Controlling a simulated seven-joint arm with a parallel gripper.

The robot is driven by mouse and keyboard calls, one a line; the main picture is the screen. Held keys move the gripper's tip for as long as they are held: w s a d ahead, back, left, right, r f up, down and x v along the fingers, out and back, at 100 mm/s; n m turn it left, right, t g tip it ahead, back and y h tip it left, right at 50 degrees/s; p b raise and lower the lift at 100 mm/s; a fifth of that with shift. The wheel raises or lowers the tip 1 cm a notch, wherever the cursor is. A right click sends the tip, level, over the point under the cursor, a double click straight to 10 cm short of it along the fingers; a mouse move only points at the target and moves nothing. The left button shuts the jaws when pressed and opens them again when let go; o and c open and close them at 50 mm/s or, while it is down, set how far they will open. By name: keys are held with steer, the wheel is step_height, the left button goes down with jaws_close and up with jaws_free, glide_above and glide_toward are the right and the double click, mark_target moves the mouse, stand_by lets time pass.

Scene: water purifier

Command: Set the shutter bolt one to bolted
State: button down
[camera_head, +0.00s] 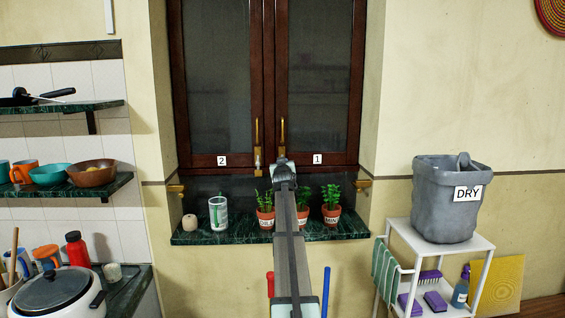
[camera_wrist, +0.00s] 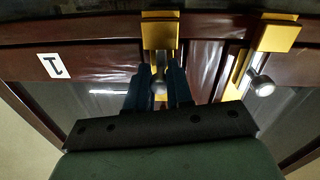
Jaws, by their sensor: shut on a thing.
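Shutter bolt one (camera_head: 282,133) is a brass bolt low on the inner edge of the right shutter, labelled 1 (camera_head: 318,159). In the wrist view its brass plate (camera_wrist: 160,32) is at the top middle. My gripper (camera_head: 282,160) reaches up to its lower end. In the wrist view my gripper's dark fingers (camera_wrist: 158,88) are closed on the bolt's round metal knob (camera_wrist: 159,86). The fingers hide part of the knob and the rod, and the arm hides the bolt's lower end in the head view.
The second bolt (camera_head: 257,134), on the left shutter, stands close beside; its knob (camera_wrist: 262,86) sticks out at right in the wrist view.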

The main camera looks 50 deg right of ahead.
steer(key=shift+f, duration=0.25)
steer(key=c, duration=1)
jaws_free()
steer(key=shift+c, duration=0.2)
steer(key=v, duration=1.3)
steer(key=shift+s+a, duration=0.3)
